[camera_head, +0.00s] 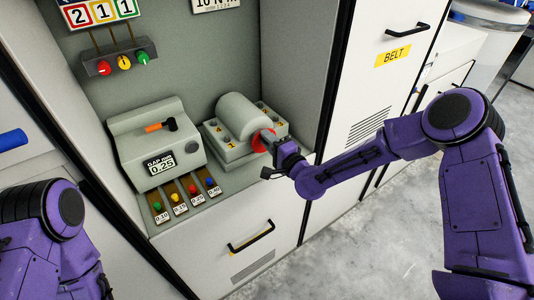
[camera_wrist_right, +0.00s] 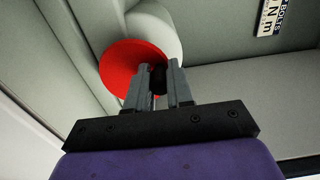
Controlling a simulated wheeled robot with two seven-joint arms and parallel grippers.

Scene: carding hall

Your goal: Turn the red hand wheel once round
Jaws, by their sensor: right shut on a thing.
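The red hand wheel (camera_head: 258,145) is on the near end of a pale rounded drum (camera_head: 240,115) inside the grey recess. In the head view my right gripper (camera_head: 270,137) covers part of it. In the right wrist view the wheel (camera_wrist_right: 118,66) is a red disc, seen behind and left of the fingers. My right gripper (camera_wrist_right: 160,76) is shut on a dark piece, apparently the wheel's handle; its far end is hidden. Only part of my left arm shows at the lower left, and its gripper is out of view.
Left of the drum stands a grey gauge box (camera_head: 160,145) reading 0.25, with an orange-and-black lever (camera_head: 162,125). Several coloured knobs are in front of it. A panel with knobs (camera_head: 122,62) hangs above. The recess's right wall (camera_head: 305,70) is close to my right forearm.

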